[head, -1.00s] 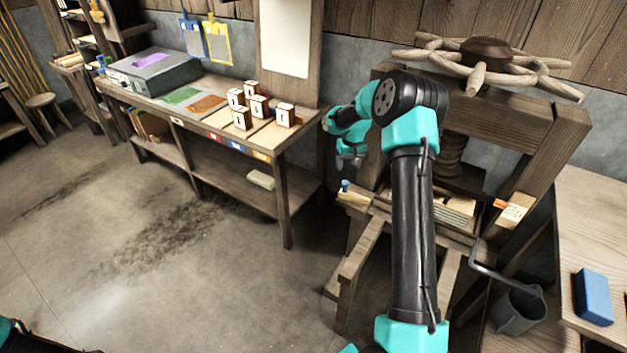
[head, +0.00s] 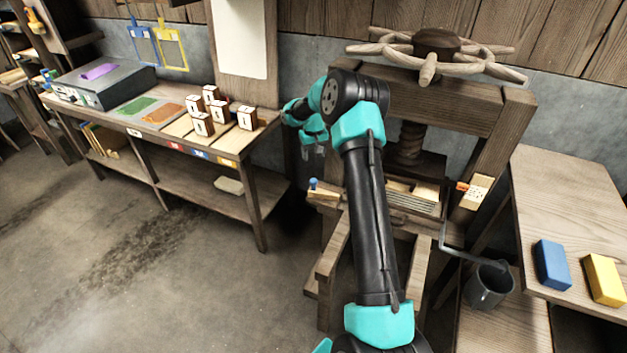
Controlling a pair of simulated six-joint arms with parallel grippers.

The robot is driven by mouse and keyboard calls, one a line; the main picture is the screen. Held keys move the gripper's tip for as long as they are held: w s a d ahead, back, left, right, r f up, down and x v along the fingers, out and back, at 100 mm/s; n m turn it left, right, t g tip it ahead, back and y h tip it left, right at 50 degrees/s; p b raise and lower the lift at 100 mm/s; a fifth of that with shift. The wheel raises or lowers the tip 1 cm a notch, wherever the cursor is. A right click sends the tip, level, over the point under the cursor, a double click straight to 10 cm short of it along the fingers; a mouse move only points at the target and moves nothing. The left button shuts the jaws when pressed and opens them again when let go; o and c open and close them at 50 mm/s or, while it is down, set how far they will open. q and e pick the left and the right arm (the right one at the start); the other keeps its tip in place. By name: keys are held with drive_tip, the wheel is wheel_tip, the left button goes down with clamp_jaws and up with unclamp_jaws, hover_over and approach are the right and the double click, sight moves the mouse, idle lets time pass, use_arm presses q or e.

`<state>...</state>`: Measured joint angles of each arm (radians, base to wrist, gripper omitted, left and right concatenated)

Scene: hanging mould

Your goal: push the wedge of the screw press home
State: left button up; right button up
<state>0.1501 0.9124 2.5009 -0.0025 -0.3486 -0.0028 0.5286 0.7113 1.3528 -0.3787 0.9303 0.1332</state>
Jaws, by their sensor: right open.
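The screw press (head: 515,115) stands at the right, with a spoked wooden wheel (head: 436,45) on top and a threaded screw (head: 408,145) below. A light wooden piece with a blue knob (head: 313,184) sticks out at the left of its bed. Another light piece with an orange peg (head: 463,186) sits at its right. I cannot tell for sure which piece is the wedge. Pale pieces lie on the bed (head: 425,192), partly hidden by my right arm. My right gripper (head: 312,160) is open, pointing down above and behind the blue knob, apparently apart from it. My left gripper is out of view.
A long bench (head: 255,137) with white-topped blocks and a grey box (head: 105,84) stands at the left. At the right, a table (head: 560,200) carries blue (head: 552,265) and yellow (head: 604,279) blocks. The floor between is clear.

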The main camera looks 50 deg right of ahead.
sight(314, 180)
wheel_tip(314, 180, down, 13)
drive_tip(key=shift+f, duration=0.2)
idle(0.3)
clamp_jaws()
idle(0.5)
